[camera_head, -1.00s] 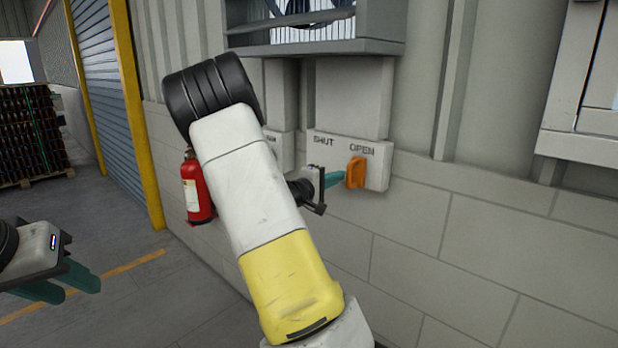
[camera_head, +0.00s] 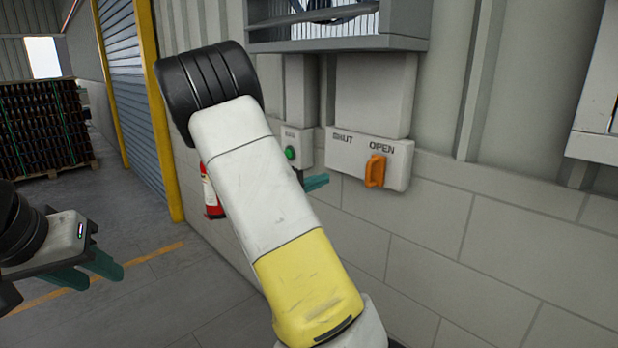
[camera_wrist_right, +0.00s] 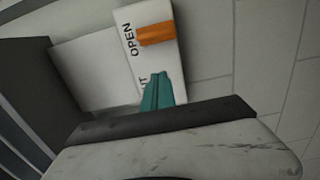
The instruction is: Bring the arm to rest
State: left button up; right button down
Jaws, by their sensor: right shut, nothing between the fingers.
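My right arm (camera_head: 255,205) crosses the middle of the head view and hides most of its own gripper. Only the teal fingertips of my right gripper (camera_head: 316,182) show past the arm, left of and apart from the orange handle (camera_head: 375,171). In the right wrist view the teal fingers (camera_wrist_right: 158,92) are together with nothing between them, and the orange handle (camera_wrist_right: 155,34) lies beyond their tips. The handle stands upright under the word OPEN on the switch box (camera_head: 345,160). My left gripper (camera_head: 104,276) is at the lower left, its fingers apart and empty, over the floor.
A green button box (camera_head: 291,153) and a partly hidden red fire extinguisher (camera_head: 212,200) are close behind my right arm. A fan housing (camera_head: 405,44) juts out above the switch. Stacked bottles (camera_head: 40,125) stand far left. The floor (camera_head: 150,290) between is clear.

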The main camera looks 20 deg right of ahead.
jog(key=shift+s+a, duration=0.15)
jog(key=shift+a, duration=0.15)
jog(key=s+f+m+g+y, duration=0.2)
jog(key=s+f+g+y, duration=0.15)
jog(key=s, duration=0.45)
jog(key=s+f+m+g+y, duration=0.2)
jog(key=s+y, duration=0.3)
jog(key=s, duration=0.2)
jog(key=s+a+r+t+y, duration=0.2)
jog(key=s+a+r+y, duration=0.2)
jog(key=a, duration=0.5)
jog(key=s+a+r+t+y, duration=0.3)
jog(key=s+a+r+y, duration=0.2)
jog(key=a, duration=0.4)
jog(key=s+y, duration=0.1)
jog(key=s, duration=0.1)
jog(key=shift+s+n+y, duration=0.35)
jog(key=shift+s+n, duration=0.05)
